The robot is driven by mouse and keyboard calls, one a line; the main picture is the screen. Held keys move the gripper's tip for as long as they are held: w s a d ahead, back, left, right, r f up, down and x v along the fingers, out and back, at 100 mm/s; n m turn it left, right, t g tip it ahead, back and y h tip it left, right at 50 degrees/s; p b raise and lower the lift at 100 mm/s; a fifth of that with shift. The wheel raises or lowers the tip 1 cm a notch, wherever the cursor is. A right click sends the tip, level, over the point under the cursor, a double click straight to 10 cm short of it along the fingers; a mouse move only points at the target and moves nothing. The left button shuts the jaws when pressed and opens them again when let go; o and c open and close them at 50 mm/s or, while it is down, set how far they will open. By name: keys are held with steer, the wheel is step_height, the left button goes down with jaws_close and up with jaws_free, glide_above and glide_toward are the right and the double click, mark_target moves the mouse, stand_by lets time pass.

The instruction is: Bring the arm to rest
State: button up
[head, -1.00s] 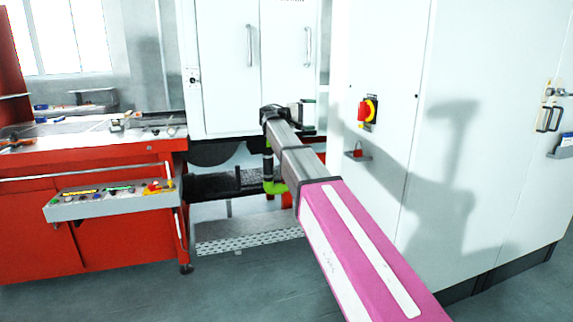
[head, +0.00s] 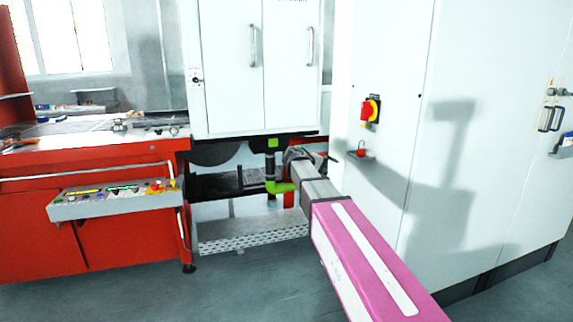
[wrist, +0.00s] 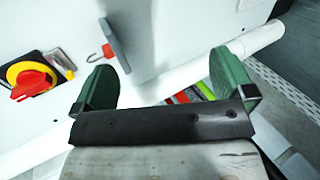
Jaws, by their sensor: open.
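My gripper (wrist: 165,85) is open in the wrist view, with its two green fingers set wide apart. I see nothing held between them. In the head view my arm, with its pink link, reaches forward from the lower right. The gripper end is small there and partly hidden by the arm, in front of the machine's lower opening and left of the white cabinet (head: 455,70).
A red-and-yellow rotary switch (head: 371,110) and a small shelf with a red padlock (head: 361,151) are on the cabinet. A green pipe elbow (head: 280,186) is behind the arm's end. A red workbench (head: 100,235) with a control panel (head: 115,200) stands left. Floor is clear front left.

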steer(key=s+d+f+m+g+y, duration=0.1)
steer(key=s+d+f+y, duration=0.15)
steer(key=s+f, duration=0.5)
steer(key=s+d+f+g+y, duration=0.1)
steer(key=s+f+y, duration=0.3)
steer(key=f, duration=0.7)
steer(key=s+a+f+m+g+y, duration=0.1)
steer(key=s+f+y, duration=0.4)
steer(key=s+f, duration=0.7)
steer(key=s+m+g, duration=0.1)
steer(key=s+m, duration=0.1)
steer(key=s, duration=0.2)
steer(key=shift+s+a+f, duration=0.15)
steer(key=shift+s+f, duration=0.05)
steer(key=shift+f, duration=0.1)
